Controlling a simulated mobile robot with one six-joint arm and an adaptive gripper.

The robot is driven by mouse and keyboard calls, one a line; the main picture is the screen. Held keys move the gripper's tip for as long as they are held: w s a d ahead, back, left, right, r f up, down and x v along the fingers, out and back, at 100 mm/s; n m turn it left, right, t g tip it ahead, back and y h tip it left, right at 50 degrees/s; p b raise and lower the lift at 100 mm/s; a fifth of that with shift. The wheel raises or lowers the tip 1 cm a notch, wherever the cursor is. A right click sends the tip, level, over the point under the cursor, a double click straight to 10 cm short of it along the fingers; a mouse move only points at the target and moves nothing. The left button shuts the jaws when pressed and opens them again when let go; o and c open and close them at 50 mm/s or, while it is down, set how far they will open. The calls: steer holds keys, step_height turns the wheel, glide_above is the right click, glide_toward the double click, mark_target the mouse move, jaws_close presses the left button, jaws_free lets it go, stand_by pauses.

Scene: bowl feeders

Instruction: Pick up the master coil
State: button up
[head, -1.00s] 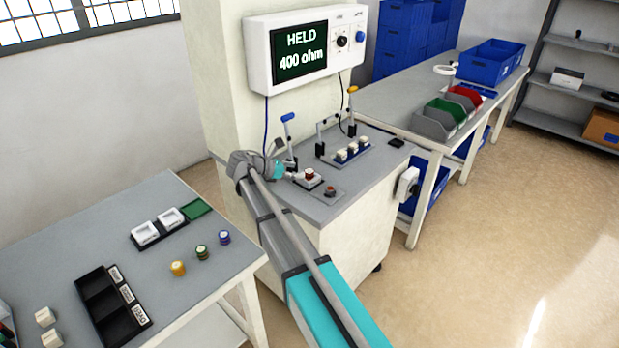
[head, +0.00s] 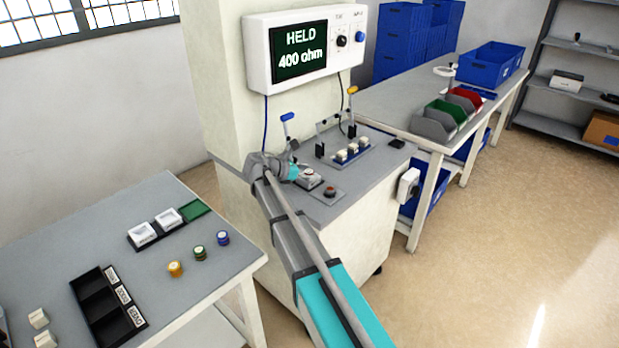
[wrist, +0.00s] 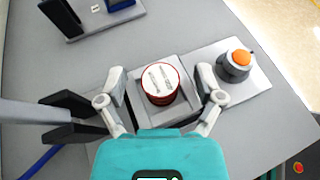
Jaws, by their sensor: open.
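A red-rimmed coil with a pale, printed top (wrist: 160,82) sits upright in a square grey holder (wrist: 178,115) on the grey cabinet top. In the head view the coil is small and partly hidden by my gripper. I cannot read its label, so I cannot tell whether it is the master coil. My gripper (wrist: 161,74) is open, with one finger on each side of the coil and gaps between fingers and coil. It also shows in the head view (head: 301,175), at the holder.
An orange button (wrist: 237,60) stands right of the holder. Black lever parts (wrist: 65,118) are close on the left. A wall meter (head: 303,50) reads HELD 400 ohm.

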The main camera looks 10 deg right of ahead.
stand_by(0.4)
jaws_close()
